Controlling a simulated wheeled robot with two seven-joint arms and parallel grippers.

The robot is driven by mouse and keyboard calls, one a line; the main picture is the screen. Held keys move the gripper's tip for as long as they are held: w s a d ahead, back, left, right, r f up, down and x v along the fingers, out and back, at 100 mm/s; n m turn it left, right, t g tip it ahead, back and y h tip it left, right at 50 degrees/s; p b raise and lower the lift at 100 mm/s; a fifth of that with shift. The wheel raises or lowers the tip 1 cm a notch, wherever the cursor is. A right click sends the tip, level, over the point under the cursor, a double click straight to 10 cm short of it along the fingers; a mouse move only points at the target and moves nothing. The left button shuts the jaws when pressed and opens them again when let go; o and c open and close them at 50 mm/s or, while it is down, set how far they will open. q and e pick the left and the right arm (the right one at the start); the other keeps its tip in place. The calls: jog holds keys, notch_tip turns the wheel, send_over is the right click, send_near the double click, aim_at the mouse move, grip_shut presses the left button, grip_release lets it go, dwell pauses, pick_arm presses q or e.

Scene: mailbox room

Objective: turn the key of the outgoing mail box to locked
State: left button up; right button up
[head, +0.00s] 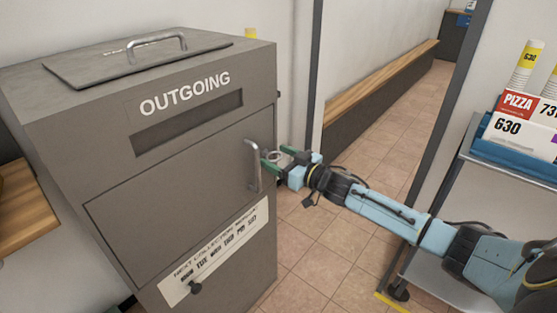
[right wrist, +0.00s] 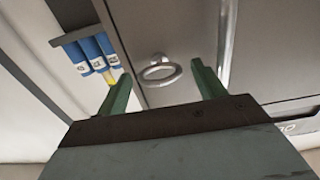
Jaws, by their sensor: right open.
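The grey outgoing mail box (head: 60,110) stands at the left in the head view, its door shut, with a vertical bar handle (head: 253,165) at the door's right edge. My right gripper (head: 279,157) is open beside this handle, at the box's right front edge. In the right wrist view, a pale ring-shaped key bow (right wrist: 158,70) shows between the two green fingertips (right wrist: 160,78), with a gap on each side. The handle (right wrist: 226,45) is just beyond the right finger there. The lock behind the key is not clear. My left gripper is not in view.
A flap with a handle (head: 156,40) lies on the box's top. A cart (head: 465,165) with pizza boxes and cups stands at the right. A wooden bench (head: 385,85) runs along the wall behind. Tiled floor (head: 320,235) is clear between box and cart.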

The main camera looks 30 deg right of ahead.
jog(key=c, duration=1)
